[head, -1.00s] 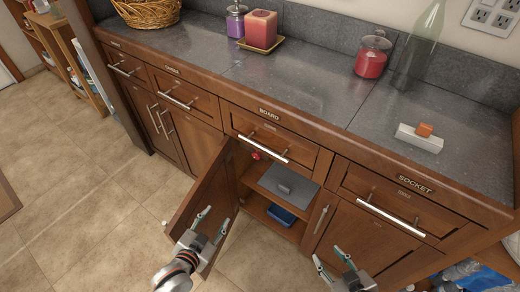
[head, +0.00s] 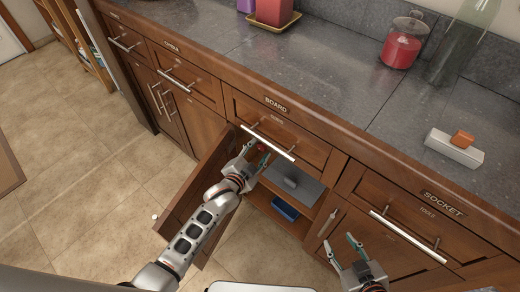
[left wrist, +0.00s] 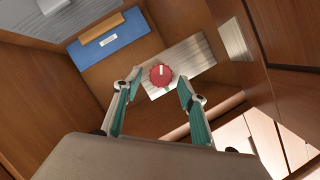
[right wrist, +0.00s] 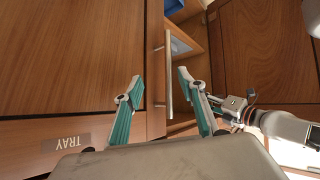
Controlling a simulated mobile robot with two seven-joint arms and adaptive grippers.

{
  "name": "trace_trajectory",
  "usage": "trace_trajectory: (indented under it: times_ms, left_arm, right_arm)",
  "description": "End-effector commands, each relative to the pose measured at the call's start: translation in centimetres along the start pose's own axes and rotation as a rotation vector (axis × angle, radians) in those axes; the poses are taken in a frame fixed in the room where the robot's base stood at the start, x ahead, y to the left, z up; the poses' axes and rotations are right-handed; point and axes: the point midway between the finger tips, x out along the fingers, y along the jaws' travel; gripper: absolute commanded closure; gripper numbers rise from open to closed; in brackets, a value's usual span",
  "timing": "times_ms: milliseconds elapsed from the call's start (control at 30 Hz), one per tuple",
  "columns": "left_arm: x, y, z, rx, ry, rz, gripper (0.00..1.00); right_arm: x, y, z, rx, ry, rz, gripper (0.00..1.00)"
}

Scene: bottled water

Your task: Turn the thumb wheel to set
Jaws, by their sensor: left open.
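A red round thumb wheel (left wrist: 161,75) sits on a silver plate (left wrist: 193,57) inside the open cabinet in the left wrist view. A pale mark on it points toward the picture's top. In the head view only a bit of red (head: 263,148) shows. My left gripper (left wrist: 160,79) is open, its fingertips on either side of the wheel; I cannot tell whether they touch it. In the head view my left gripper (head: 255,155) reaches under the board drawer. My right gripper (head: 338,247) is open and empty before the right-hand cabinet front; it also shows in the right wrist view (right wrist: 160,82).
The cabinet door (head: 192,200) stands open, left of my left arm. The drawer handle (head: 268,143) juts out above. A white block with an orange piece (head: 455,150) sits on the counter.

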Motion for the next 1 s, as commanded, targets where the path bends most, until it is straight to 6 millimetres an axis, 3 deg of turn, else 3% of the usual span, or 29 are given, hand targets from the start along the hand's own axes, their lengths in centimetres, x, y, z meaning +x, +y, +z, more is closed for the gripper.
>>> trace_trajectory:
  times_ms: [367,500,533,767,1000]
  left_arm:
    - [0.7,-0.1,-0.1,-0.001,0.0,-0.001,0.59]
    - [0.7,-0.1,0.0,-0.001,0.0,0.0,0.93]
    - [0.7,-0.1,0.0,-0.001,0.0,0.0,0.97]
    - [0.7,-0.4,-0.3,-0.018,0.002,0.006,0.97]
    - [0.7,-1.4,-0.6,-0.197,0.005,0.083,0.97]
  right_arm:
    - [0.3,0.7,-0.9,-0.007,0.016,0.01,0.6]
    - [0.3,0.6,-0.7,-0.007,0.014,0.008,0.6]
    - [0.3,0.6,-0.7,-0.007,0.013,0.008,0.6]
    - [0.1,0.6,-0.8,-0.006,0.013,0.007,0.6]
    - [-1.2,0.9,-4.3,0.015,0.05,0.004,0.6]
